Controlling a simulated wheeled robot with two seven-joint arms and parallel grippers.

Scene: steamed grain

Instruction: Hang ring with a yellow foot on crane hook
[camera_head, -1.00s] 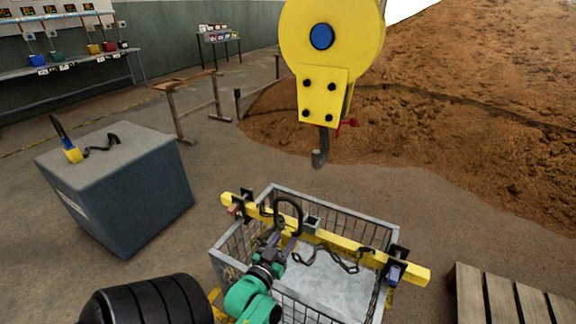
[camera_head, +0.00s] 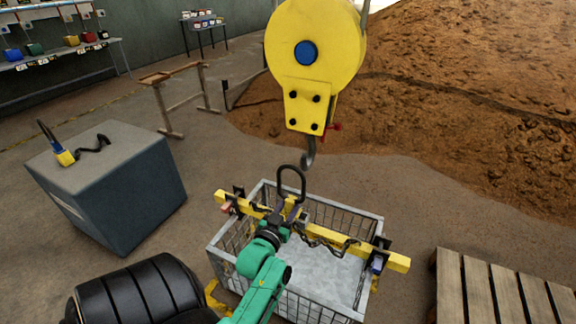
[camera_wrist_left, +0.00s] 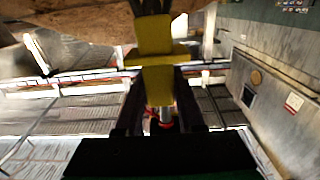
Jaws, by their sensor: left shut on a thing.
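The black ring (camera_head: 291,182) stands upright above the yellow beam, with its lower end at my left gripper (camera_head: 284,212). The gripper is shut on the ring's yellow foot, which shows between the dark fingers in the left wrist view (camera_wrist_left: 158,88). The crane hook (camera_head: 308,154) hangs under the yellow pulley block (camera_head: 313,70). In the head view the ring is just below and slightly left of the hook's tip. They look apart, but their depth gap is hard to judge. My right gripper is out of view.
A yellow beam (camera_head: 330,237) with chains lies across a wire crate (camera_head: 225,242). A grey block (camera_head: 110,190) at left carries a yellow-footed tool (camera_head: 63,157) and a black hooked piece. A wooden pallet (camera_head: 500,290) is at right, a dirt mound (camera_head: 470,90) behind.

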